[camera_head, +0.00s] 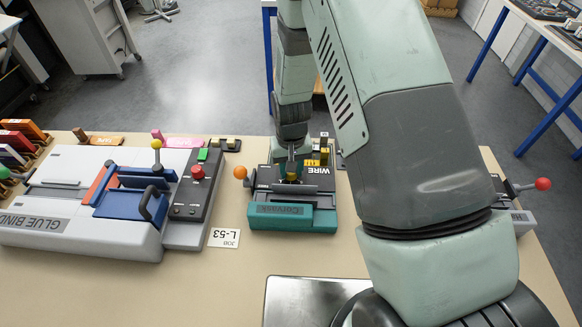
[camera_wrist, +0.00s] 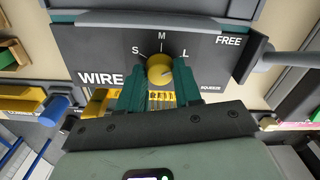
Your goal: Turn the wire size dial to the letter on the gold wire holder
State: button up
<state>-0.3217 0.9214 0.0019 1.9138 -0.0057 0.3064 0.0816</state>
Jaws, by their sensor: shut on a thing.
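The wire size dial (camera_wrist: 160,66) is a round yellow knob on a dark panel (camera_wrist: 90,48) marked WIRE, with the letters S, M and L around it. Its pointer is too small to read. My gripper (camera_wrist: 160,76) has its teal fingers on both sides of the dial and is shut on it. In the head view my gripper (camera_head: 291,168) reaches down to the teal and dark grey wire machine (camera_head: 290,218). Yellow pieces (camera_head: 325,155) stand behind the machine; I cannot tell which is the gold wire holder, and no letter on them is readable.
A lever with an orange ball (camera_head: 240,172) sticks out left of the machine. The glue binder (camera_head: 80,215) stands to the left, with a white JOB L-53 card (camera_head: 224,238) between. A metal tray (camera_head: 305,290) lies in front. My arm hides much of the right side.

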jog(key=o, duration=1)
jog(key=shift+o, duration=0.2)
notch_tip(320, 180, up, 11)
jog(key=shift+f, duration=0.1)
notch_tip(320, 180, down, 11)
jog(key=shift+r, duration=0.1)
dwell(0.5)
